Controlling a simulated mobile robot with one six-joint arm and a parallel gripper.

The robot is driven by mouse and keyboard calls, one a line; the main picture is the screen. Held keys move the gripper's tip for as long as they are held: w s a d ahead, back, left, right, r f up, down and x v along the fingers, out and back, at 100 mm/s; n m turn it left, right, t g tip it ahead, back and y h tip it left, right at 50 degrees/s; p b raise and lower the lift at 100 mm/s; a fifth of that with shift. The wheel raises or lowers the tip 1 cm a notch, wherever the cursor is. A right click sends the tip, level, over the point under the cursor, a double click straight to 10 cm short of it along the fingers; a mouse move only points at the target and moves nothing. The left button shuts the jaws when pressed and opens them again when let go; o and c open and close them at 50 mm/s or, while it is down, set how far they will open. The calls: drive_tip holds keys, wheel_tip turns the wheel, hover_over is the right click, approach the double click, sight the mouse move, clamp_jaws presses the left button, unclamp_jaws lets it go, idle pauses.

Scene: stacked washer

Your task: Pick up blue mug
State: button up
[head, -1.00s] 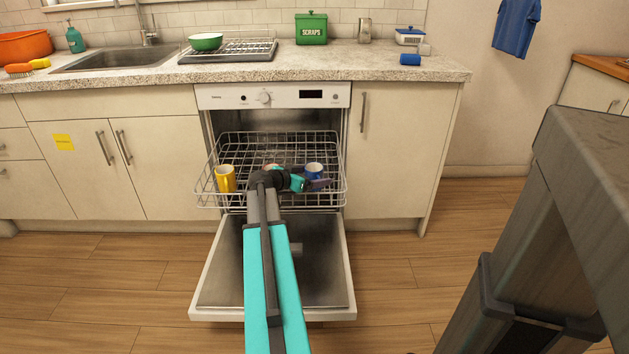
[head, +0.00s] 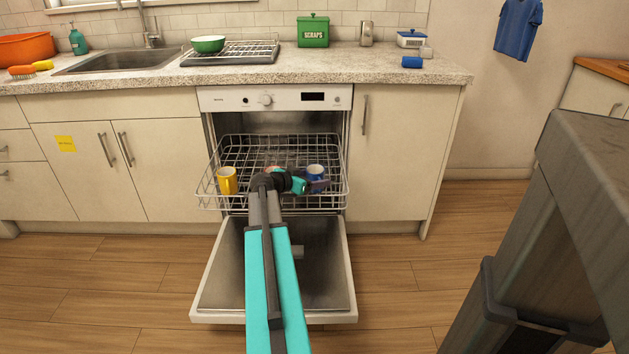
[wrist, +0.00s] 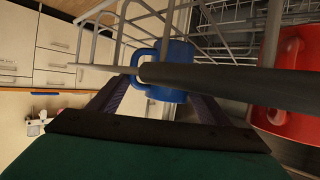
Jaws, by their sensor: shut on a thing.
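The mug still appears to be within the rack.
A red mug (wrist: 289,118) is close by to the right in the wrist view. A yellow mug (head: 227,181) stands at the rack's left. Rack wires surround the blue mug. The open dishwasher door (head: 213,285) lies below. The counter (head: 330,65) is above and behind.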

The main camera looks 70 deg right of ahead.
wheel_tip(320, 180, up, 10)
drive_tip(key=p, duration=0.2)
idle(0.3)
drive_tip(key=shift+r, duration=0.1)
idle(0.4)
wheel_tip(320, 180, up, 21)
drive_tip(key=p, duration=2.1)
drive_tip(key=shift+s, duration=0.1)
